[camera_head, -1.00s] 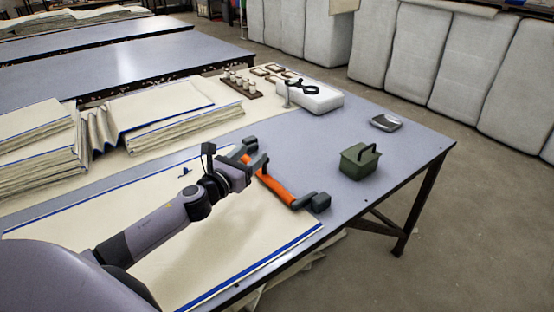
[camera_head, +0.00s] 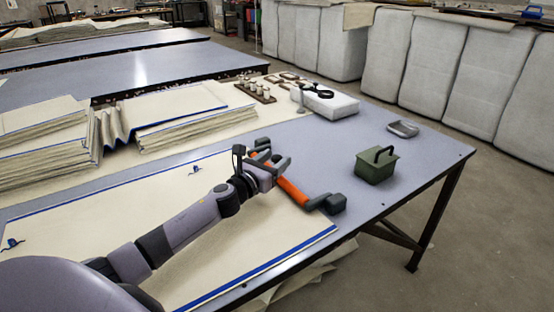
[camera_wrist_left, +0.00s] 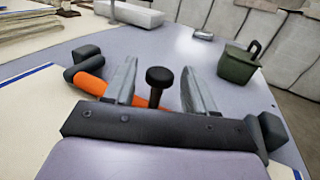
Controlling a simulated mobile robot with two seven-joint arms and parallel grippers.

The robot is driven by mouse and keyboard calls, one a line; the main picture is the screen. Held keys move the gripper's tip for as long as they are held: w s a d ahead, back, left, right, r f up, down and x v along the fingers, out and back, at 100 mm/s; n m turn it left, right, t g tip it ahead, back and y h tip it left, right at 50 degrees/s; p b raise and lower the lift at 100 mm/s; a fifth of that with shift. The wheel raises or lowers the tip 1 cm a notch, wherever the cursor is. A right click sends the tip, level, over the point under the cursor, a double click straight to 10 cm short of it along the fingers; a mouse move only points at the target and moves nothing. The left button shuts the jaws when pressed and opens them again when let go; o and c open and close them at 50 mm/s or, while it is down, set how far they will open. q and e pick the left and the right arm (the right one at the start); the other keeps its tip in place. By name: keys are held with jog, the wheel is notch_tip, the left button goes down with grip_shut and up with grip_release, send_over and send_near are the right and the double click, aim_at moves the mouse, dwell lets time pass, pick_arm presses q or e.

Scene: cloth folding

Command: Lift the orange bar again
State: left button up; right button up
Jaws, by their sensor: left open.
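The orange bar (camera_head: 293,192) lies on the table along the right edge of the cream, blue-edged cloth (camera_head: 240,225). It has dark grey end pieces. My left gripper (camera_head: 277,160) is open at the bar's far part and hides some of it. In the left wrist view the orange bar (camera_wrist_left: 91,84) runs beneath and behind the open fingers of my left gripper (camera_wrist_left: 162,75). A dark round knob on a stem (camera_wrist_left: 158,77) stands between the fingers. I cannot tell whether the fingers touch the bar. My right gripper is not in view.
A green box with a handle (camera_head: 375,168) stands right of the bar, with a small grey tray (camera_head: 403,129) behind it. A white block (camera_head: 330,104) is at the back. Folded cloth stacks (camera_head: 180,119) lie at the back left. Bare table shows around the green box.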

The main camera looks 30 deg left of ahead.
pick_arm(q)
jog(key=shift+w, duration=0.8)
grip_shut()
